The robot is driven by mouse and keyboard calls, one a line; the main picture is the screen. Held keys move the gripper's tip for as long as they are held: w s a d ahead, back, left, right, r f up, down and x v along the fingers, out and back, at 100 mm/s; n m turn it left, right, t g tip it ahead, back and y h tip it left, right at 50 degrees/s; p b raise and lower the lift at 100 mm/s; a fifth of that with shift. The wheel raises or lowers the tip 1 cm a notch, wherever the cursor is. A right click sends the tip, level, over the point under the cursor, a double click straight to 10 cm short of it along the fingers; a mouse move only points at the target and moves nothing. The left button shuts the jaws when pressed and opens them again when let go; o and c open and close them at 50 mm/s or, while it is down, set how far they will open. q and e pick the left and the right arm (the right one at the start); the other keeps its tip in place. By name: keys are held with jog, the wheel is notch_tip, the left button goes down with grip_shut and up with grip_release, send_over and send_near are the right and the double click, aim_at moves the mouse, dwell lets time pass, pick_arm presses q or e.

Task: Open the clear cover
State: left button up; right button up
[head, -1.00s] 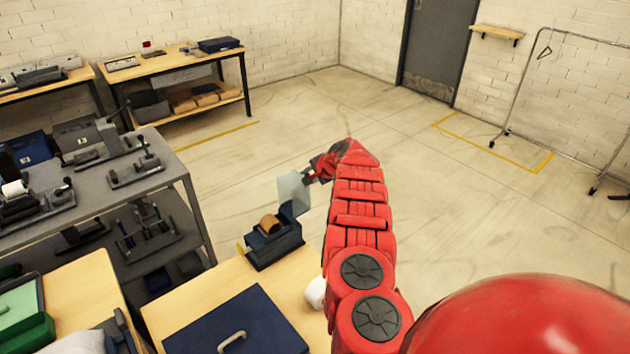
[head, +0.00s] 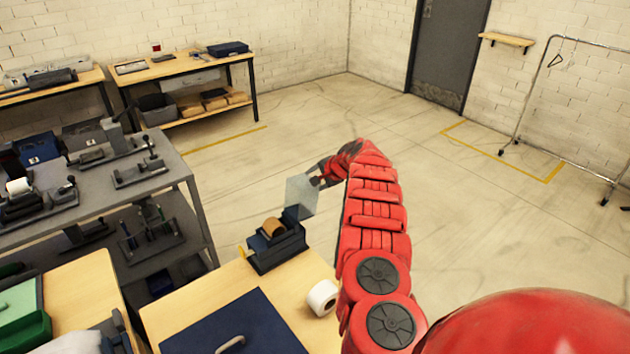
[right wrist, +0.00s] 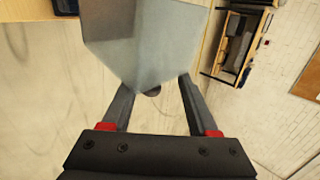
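The clear cover (head: 302,192) is a see-through panel standing raised at the right end of a dark blue dispenser (head: 276,253), which holds a brown tape roll (head: 273,227). My right gripper (head: 317,181) is at the cover's far right side. In the right wrist view the cover (right wrist: 148,40) fills the top middle. My right gripper (right wrist: 154,84) has its fingers apart, one on each side of a small dark knob below the cover's lower edge. The fingertips meet or pass behind the panel, and contact cannot be told. My left gripper is not in view.
The dispenser stands at the far edge of a wooden table (head: 180,310). A white roll (head: 322,297) sits near my right arm, and a dark blue lidded box (head: 270,325) lies in front. A grey rack (head: 190,165) stands at left.

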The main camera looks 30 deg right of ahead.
jog(key=shift+s+d+r, duration=0.2)
jog(key=shift+s+r, duration=0.15)
jog(key=a+p+v, duration=0.1)
jog(key=p+v, duration=1.5)
jog(key=p, duration=0.3)
jog(key=shift+s+d+r, duration=0.15)
jog(key=shift+d, duration=0.15)
